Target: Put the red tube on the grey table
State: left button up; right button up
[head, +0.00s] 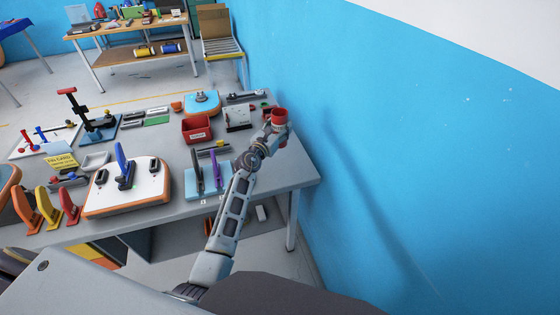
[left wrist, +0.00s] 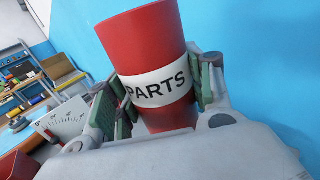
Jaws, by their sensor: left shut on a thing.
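The red tube (head: 279,116) with a white band is in my left gripper (head: 273,128) at the right end of the grey table (head: 290,173), near the blue wall. In the left wrist view the tube (left wrist: 146,37) stands slightly tilted between the green-padded fingers, and its band reads "PARTS". My left gripper (left wrist: 160,95) is shut on it. The tube's lower end is hidden by the gripper, so I cannot tell whether it touches the table. My right gripper is not in view.
A red bin (head: 196,129), a white angle-marked block (head: 237,118) and a blue stand with dark uprights (head: 206,180) are left of the gripper. An orange-and-white board (head: 128,190) lies further left. The blue wall (head: 420,150) is close on the right.

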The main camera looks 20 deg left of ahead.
pick_arm(q)
jog(key=shift+f, duration=0.1)
jog(key=shift+f+b, duration=1.45)
jog(key=shift+f, duration=1.65)
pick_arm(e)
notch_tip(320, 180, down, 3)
pick_arm(q)
jog(key=shift+f, duration=0.1)
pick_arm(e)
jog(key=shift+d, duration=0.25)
pick_arm(q)
jog(key=shift+f+b, duration=0.8)
jog(key=shift+f, duration=0.4)
jog(key=shift+f+b, duration=0.3)
jog(key=shift+f, duration=0.2)
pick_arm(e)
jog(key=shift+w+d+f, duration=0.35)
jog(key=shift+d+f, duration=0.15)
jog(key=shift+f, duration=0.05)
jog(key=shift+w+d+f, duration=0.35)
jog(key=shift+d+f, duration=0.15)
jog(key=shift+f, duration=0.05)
pick_arm(q)
jog(key=shift+f, duration=0.2)
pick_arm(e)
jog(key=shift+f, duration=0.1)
